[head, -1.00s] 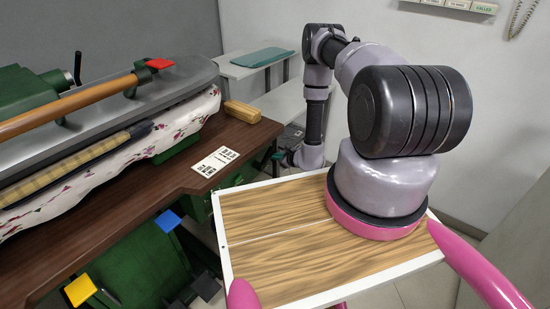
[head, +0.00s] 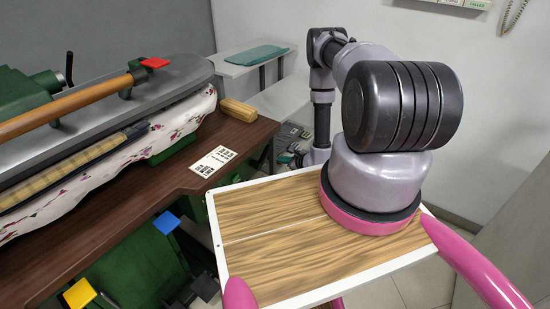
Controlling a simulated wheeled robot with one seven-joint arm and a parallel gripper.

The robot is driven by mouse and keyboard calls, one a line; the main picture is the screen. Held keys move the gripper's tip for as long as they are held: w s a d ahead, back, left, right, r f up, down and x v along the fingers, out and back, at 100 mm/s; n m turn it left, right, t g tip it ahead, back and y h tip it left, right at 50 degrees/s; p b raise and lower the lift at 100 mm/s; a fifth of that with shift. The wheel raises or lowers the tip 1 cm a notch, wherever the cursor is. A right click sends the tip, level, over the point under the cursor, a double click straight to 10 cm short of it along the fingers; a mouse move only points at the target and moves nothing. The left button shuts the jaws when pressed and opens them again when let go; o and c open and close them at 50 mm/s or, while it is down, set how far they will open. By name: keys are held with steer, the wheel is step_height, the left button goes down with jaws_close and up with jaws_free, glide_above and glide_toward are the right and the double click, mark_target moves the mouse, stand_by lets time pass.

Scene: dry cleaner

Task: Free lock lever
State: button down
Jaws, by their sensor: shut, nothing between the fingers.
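A green and grey press (head: 110,105) stands on the brown table at left, with a long wooden bar (head: 65,108) along its top. A red tab (head: 154,63) is at the bar's far end. A black upright lever (head: 69,66) stands behind the bar at the press's left. I cannot tell which of these is the lock lever. My arm rises from the wood-topped deck, reaches away and bends down at the back. Its far wrist is beside the table's right end, clear of the press.
On the brown table (head: 155,200) lie a wooden block (head: 238,110) and a printed card (head: 213,161). Below are a blue pedal (head: 166,222) and a yellow pedal (head: 79,294). A grey shelf with a teal folded cloth (head: 258,55) stands behind. A wall is at right.

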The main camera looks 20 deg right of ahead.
steer(key=v, duration=0.6)
steer(key=shift+s+a+f, duration=0.25)
steer(key=shift+s+a, duration=0.1)
steer(key=shift+a, duration=0.05)
